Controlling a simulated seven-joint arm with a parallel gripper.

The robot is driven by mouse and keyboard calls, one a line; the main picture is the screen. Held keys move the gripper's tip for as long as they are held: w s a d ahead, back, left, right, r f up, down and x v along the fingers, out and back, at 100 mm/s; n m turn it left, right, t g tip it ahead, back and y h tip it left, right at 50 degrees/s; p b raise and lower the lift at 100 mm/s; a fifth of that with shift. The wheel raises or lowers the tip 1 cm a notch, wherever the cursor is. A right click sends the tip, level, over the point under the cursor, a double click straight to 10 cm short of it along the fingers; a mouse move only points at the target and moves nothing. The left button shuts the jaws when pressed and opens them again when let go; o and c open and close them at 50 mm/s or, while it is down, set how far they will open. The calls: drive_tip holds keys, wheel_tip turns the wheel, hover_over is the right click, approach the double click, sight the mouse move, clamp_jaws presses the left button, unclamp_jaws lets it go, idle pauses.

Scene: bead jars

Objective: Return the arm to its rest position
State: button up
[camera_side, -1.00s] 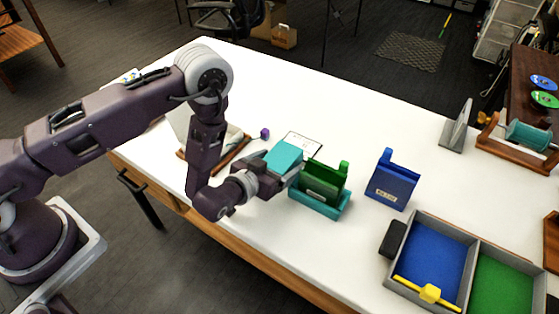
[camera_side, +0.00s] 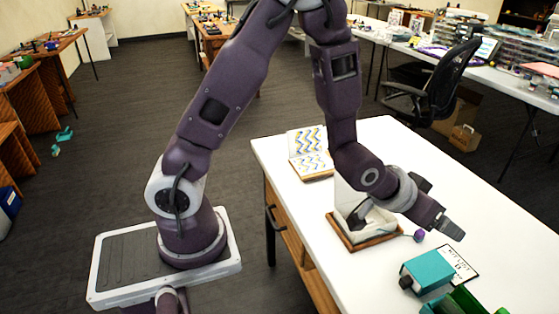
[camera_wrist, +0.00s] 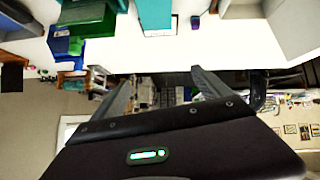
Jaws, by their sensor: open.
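My gripper (camera_side: 452,230) is in the air above the white table, at the right of the side view, pointing down and to the right. In the wrist view, its two fingers (camera_wrist: 162,82) stand well apart with nothing between them. My purple arm rises from its base and bends over the table. The gripper is apart from the teal box (camera_side: 427,271), which stands on the table below it in the picture. The teal box also shows at the top of the wrist view (camera_wrist: 155,12).
A wood-based open case (camera_side: 366,238) and a small purple object (camera_side: 419,236) are near the gripper. A white card (camera_side: 456,262) lies by the teal box. A green container (camera_side: 462,303) is cut off below. A patterned open stand (camera_side: 310,150) is at the table's far left.

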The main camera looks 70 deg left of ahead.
drive_tip(key=s+a+r+g, duration=0.2)
drive_tip(key=s+a+r, duration=0.1)
drive_tip(key=s+r, duration=0.65)
drive_tip(key=s+a+r+g, duration=0.1)
drive_tip(key=s+a+r, duration=0.1)
drive_tip(key=s, duration=0.7)
drive_tip(key=s+a+r+m+g, duration=0.1)
drive_tip(key=s+a, duration=0.3)
drive_tip(key=s, duration=0.5)
drive_tip(key=shift+s+r+m+y, duration=0.3)
drive_tip(key=shift+r+y, duration=0.1)
drive_tip(key=shift+r, duration=0.25)
drive_tip(key=shift+o, duration=0.4)
drive_tip(key=shift+w, duration=0.1)
